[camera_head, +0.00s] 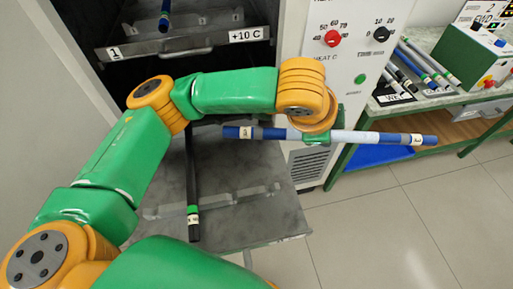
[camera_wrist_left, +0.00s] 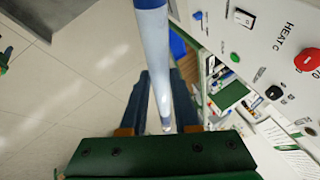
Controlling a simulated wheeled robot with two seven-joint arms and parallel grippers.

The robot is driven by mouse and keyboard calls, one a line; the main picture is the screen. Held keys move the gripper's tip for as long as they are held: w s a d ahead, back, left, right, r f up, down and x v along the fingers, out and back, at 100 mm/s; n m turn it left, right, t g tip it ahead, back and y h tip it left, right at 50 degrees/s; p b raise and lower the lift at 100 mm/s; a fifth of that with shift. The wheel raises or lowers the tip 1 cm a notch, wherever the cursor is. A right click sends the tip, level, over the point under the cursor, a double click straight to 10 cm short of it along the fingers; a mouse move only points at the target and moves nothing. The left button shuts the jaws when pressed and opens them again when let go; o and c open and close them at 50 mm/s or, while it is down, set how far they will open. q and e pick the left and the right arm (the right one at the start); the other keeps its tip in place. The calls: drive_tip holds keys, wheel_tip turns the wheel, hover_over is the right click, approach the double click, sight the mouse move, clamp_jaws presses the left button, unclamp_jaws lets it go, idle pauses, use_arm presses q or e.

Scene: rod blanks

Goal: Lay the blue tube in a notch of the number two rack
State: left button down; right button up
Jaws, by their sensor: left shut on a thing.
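My left gripper (camera_head: 315,138) is shut on a long tube (camera_head: 370,138) with a pale blue-white middle and dark blue ends. The tube is held roughly level across the picture, in front of the white control panel. The pale middle of the tube also shows in the left wrist view (camera_wrist_left: 155,50), running between the fingers. A lower grey rack (camera_head: 265,215) sticks out of the dark cabinet, partly behind my left arm; no number is readable on it. A black tube (camera_head: 193,175) with a green band lies on it. My right gripper is not in view.
An upper rack (camera_head: 185,43) marked 1 and +10 C carries a blue-ended tube (camera_head: 165,14). The control panel (camera_head: 350,40) with knobs stands right of the cabinet. A green-edged bench (camera_head: 450,97) holds several tubes. Open tiled floor (camera_head: 400,220) lies at lower right.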

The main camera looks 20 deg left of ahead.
use_arm(q)
drive_tip(key=w+a+f+m+g+h+b, duration=0.1)
drive_tip(key=w+a+f+m+g+h, duration=0.15)
drive_tip(key=w+m, duration=0.3)
drive_tip(key=p, duration=0.4)
hover_over(256, 171)
wheel_tip(256, 171, down, 14)
drive_tip(key=shift+r, duration=0.2)
drive_tip(key=shift+w+f+b, duration=0.1)
drive_tip(key=shift+f+b, duration=0.3)
drive_tip(key=shift+f, duration=0.35)
drive_tip(key=c, duration=0.6)
unclamp_jaws()
drive_tip(key=shift+c, duration=0.2)
drive_tip(key=shift+r, duration=0.1)
